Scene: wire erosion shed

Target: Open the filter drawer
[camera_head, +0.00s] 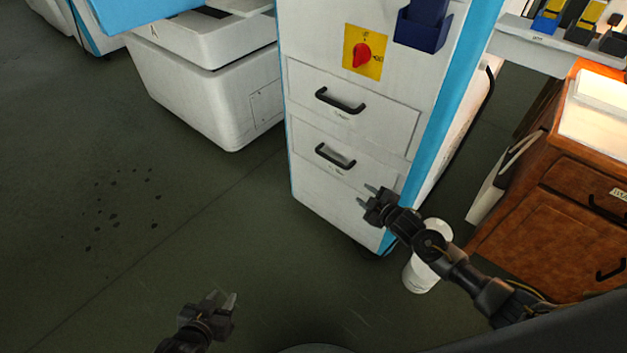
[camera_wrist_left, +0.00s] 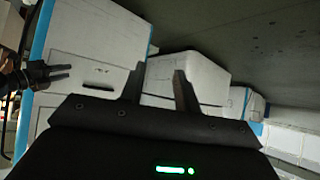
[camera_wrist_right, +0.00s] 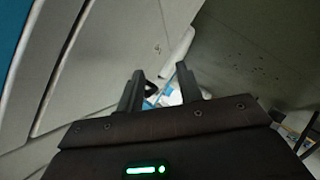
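A white cabinet (camera_head: 307,200) with blue edges has two drawers, both looking shut. The upper drawer (camera_head: 385,118) has a black bar handle (camera_head: 340,102); the lower drawer (camera_head: 310,140) has another (camera_head: 335,156). Their labels are too small to read, so I cannot tell which is the filter drawer. My right gripper (camera_head: 366,196) is open and empty, in front of the cabinet, right of and below the lower handle. In the right wrist view a black handle (camera_wrist_right: 151,88) shows beyond its fingers. My left gripper (camera_head: 224,296) is open and empty, low over the floor, away from the cabinet.
A red knob on a yellow plate (camera_head: 362,54) and a blue holder (camera_head: 424,29) are above the drawers. A white cylinder (camera_head: 420,273) stands by the cabinet's right corner, beside my right arm. A wooden cabinet (camera_head: 548,225) is at right.

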